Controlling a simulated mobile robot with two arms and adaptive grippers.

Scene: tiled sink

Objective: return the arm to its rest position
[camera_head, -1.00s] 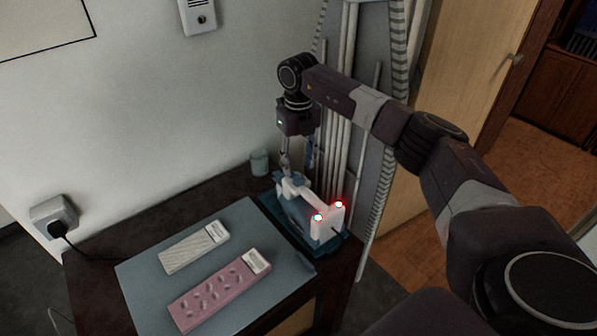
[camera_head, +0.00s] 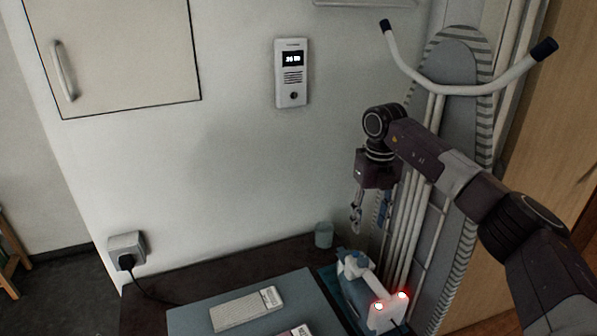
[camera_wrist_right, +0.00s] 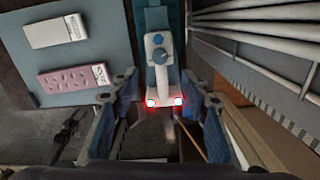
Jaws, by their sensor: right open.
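My right arm reaches in from the right in the head view. Its gripper (camera_head: 356,217) points down above the back right of the dark table, over the white and blue iron (camera_head: 358,287). In the right wrist view the gripper (camera_wrist_right: 158,115) is open, its two fingers apart with nothing between them. The iron (camera_wrist_right: 157,60) shows beyond the fingers, with two red lights at its near end. It stands on a teal base (camera_wrist_right: 174,20), apart from the gripper. My left gripper does not show.
A grey-blue mat (camera_head: 205,319) holds a pale box (camera_head: 246,309) and a pink tray (camera_wrist_right: 75,78). A small cup (camera_head: 323,235) stands at the table's back. A socket with a plug (camera_head: 127,252) is on the wall. An ironing board (camera_head: 455,75) and pipes stand close behind the arm.

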